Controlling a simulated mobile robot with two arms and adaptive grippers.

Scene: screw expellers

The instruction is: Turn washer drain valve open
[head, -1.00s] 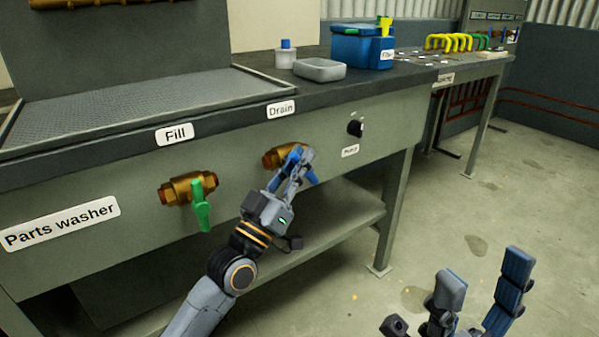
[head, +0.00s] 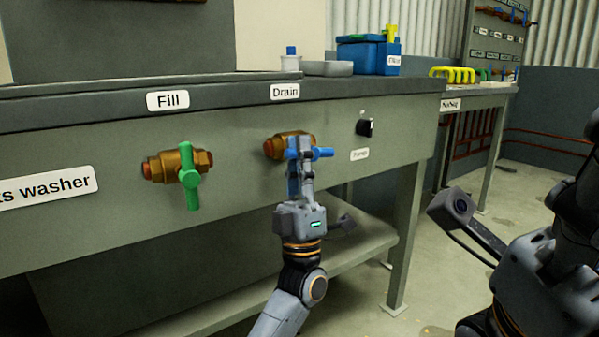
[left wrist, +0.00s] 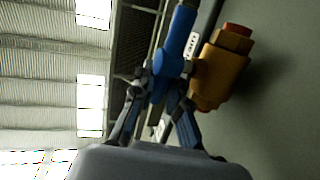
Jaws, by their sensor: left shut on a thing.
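The drain valve (head: 275,147) is brass and sits on the grey front panel under the Drain label (head: 285,91). Its blue handle (head: 323,153) lies about level, with one end pointing right. My left gripper (head: 303,152) is shut on the blue handle from the front and hides part of it and of the valve. In the left wrist view the fingers pinch the blue handle (left wrist: 169,55), beside the brass valve body (left wrist: 219,70). My right arm is at the right edge, with its fingers out of view.
The fill valve (head: 160,167) with a green handle (head: 191,190) pointing down is to the left. A black pump knob (head: 365,127) is to the right. A lower shelf (head: 365,248) runs beneath the panel. A blue box (head: 368,56) stands on the worktop.

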